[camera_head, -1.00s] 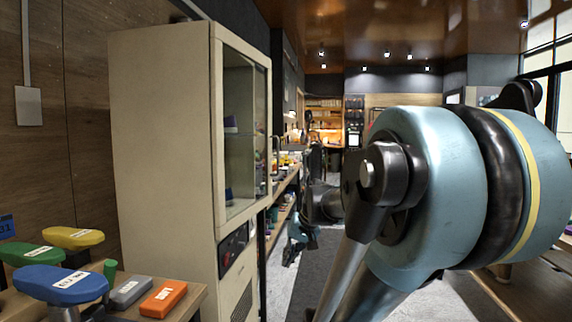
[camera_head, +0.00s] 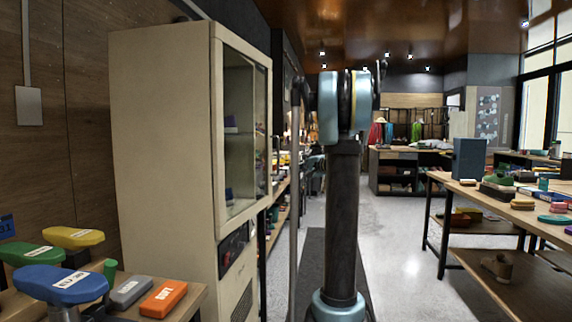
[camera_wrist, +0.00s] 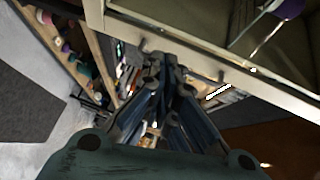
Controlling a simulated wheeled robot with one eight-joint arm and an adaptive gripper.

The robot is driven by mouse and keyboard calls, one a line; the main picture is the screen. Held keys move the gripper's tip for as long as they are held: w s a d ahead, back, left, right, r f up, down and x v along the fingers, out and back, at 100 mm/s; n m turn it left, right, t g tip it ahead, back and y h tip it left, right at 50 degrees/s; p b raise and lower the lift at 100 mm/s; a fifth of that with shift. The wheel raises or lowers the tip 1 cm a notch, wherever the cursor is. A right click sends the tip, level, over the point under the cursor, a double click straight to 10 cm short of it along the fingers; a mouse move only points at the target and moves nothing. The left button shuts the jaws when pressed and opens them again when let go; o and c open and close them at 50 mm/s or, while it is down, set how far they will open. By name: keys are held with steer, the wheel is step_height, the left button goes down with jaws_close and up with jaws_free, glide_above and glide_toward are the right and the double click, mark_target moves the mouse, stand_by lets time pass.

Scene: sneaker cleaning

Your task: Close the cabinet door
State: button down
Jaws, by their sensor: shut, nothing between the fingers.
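The cream cabinet (camera_head: 160,150) stands at left in the head view. Its glass door (camera_head: 269,130) has a cream frame; its far edge sticks out past the lower panel, so it looks slightly ajar. In the wrist view the cream frame (camera_wrist: 215,62) crosses the top right, with glass and shelf space beyond. My gripper (camera_wrist: 170,88) is shut and empty, its dark blue fingers just below that frame in the picture. I cannot tell whether they touch it. In the head view my arm hides most of my gripper.
A bench with shoe forms (camera_head: 75,238) and an orange box (camera_head: 163,299) is at lower left. Shelves of small goods (camera_head: 283,190) run beyond the cabinet. A wooden worktable (camera_head: 450,184) stands at right. The grey floor (camera_head: 405,255) between is open.

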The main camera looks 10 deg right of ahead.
steer(key=w+d+r+m+t, duration=0.2)
steer(key=w+d, duration=0.4)
steer(key=s+a+x, duration=0.1)
steer(key=x, duration=1.2)
steer(key=shift+a+h, duration=0.25)
steer(key=shift+h, duration=0.05)
